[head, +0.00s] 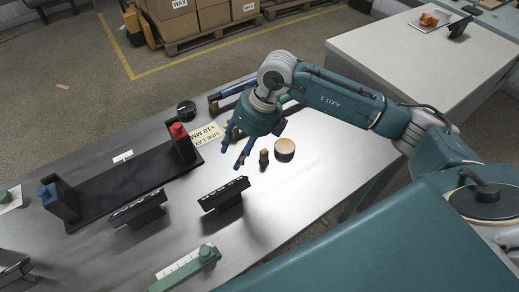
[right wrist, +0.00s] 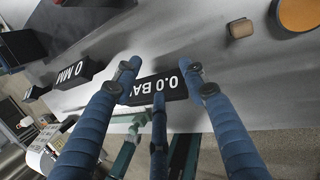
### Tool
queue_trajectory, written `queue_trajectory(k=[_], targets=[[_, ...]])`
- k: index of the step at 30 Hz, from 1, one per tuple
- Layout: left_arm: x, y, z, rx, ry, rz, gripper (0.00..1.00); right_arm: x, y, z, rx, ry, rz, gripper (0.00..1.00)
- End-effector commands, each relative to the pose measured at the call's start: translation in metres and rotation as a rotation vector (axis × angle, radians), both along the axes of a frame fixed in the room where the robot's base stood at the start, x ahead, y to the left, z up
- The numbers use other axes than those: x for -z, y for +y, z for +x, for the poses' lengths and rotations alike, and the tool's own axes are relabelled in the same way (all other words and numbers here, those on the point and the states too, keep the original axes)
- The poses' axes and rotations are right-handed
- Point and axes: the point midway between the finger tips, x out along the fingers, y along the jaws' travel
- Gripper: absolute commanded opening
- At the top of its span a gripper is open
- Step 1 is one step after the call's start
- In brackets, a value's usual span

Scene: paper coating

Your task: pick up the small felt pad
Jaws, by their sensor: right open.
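A small brown block (head: 264,157), which looks like the small felt pad, stands on the metal table just left of a round dark pot with a tan top (head: 284,149). In the right wrist view the block (right wrist: 240,28) is at the upper right, beside the tan-topped pot (right wrist: 298,14). My right gripper (head: 233,153) is above the table, left of the block, with its blue fingers apart and empty. In the right wrist view its fingertips (right wrist: 160,77) are spread in front of a black display, away from the block. My left gripper is not in view.
Two black displays (head: 224,194) (head: 137,210) stand nearer on the table (head: 285,195). A long black fixture (head: 125,186) with a red knob (head: 178,131) is at the left. A yellow label (head: 207,135) lies behind my gripper. A green tool with a scale (head: 187,268) is at the near edge.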

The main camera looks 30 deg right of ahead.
Motion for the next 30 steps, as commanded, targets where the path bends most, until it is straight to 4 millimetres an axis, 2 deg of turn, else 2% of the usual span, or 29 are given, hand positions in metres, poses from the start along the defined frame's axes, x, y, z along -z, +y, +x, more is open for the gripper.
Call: queue_trajectory(k=[1, 3, 7, 15, 23, 27, 30], targets=[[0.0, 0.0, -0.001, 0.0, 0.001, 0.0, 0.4, -0.001, -0.034, 0.007, 0.029, 0.002, -0.105, 0.42], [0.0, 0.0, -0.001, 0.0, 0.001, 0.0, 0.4, -0.002, -0.068, 0.01, 0.065, 0.011, -0.21, 0.42], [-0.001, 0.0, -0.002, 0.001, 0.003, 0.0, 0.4, -0.002, -0.099, 0.012, 0.102, 0.024, -0.307, 0.42], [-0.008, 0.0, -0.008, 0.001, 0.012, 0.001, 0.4, 0.037, -0.102, 0.016, 0.106, 0.029, -0.32, 0.42], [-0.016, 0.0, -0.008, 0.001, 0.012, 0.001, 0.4, 0.058, -0.1, 0.017, 0.105, 0.028, -0.319, 0.42], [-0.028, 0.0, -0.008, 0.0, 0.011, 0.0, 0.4, 0.079, -0.098, 0.019, 0.104, 0.03, -0.317, 0.42], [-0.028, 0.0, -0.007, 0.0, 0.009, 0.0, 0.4, 0.094, -0.098, 0.021, 0.105, 0.028, -0.318, 0.42]])
